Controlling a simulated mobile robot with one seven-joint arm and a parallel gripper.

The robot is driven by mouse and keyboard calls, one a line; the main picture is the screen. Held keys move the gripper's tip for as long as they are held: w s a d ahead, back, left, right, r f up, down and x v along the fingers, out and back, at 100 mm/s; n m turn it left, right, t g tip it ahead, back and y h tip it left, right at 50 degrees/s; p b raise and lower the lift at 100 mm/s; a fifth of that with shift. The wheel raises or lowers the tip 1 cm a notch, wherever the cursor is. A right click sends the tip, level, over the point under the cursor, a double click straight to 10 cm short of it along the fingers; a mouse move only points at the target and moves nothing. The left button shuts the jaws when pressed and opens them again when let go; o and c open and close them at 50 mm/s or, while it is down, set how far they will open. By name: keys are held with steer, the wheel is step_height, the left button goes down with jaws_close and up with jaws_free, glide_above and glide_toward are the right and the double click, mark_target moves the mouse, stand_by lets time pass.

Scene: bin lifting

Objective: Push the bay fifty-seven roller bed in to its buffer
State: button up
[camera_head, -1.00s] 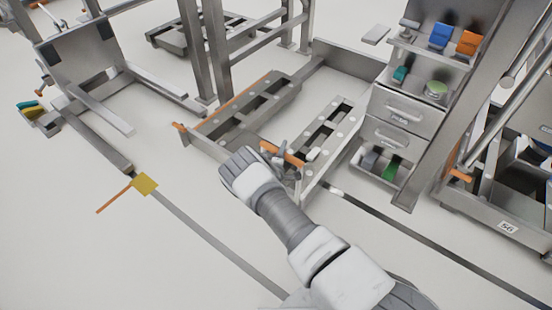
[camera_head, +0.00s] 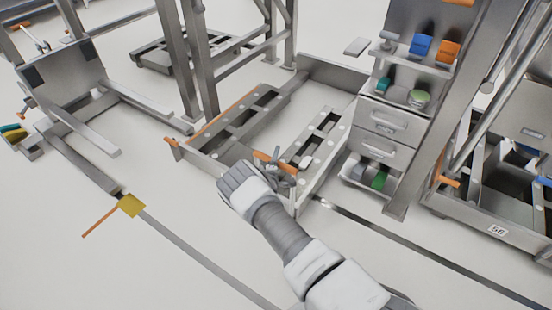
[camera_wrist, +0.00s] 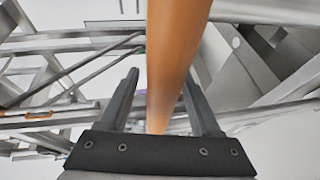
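The roller bed is a low grey metal frame (camera_head: 215,160) on the floor at the picture's middle. It has two long slotted side beams; the right beam (camera_head: 322,150) carries pale round spots. An orange bar (camera_head: 268,158) shows at its near end, beside my gripper (camera_head: 283,178). In the wrist view an orange bar (camera_wrist: 176,50) fills the middle and runs down between my gripper's fingers (camera_wrist: 160,78). The fingers are spread apart, with a gap at the bar's left. I cannot tell whether either finger touches it. No fifty-seven label can be read.
A drawer cabinet (camera_head: 388,122) stands right of the bed. A bay labelled 56 (camera_head: 497,230) is at far right. A grey forked frame (camera_head: 65,78) stands at left.

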steer(key=p+v, duration=0.6)
steer(key=v, duration=1.1)
steer(key=shift+s, duration=0.25)
steer(key=shift+c, duration=0.2)
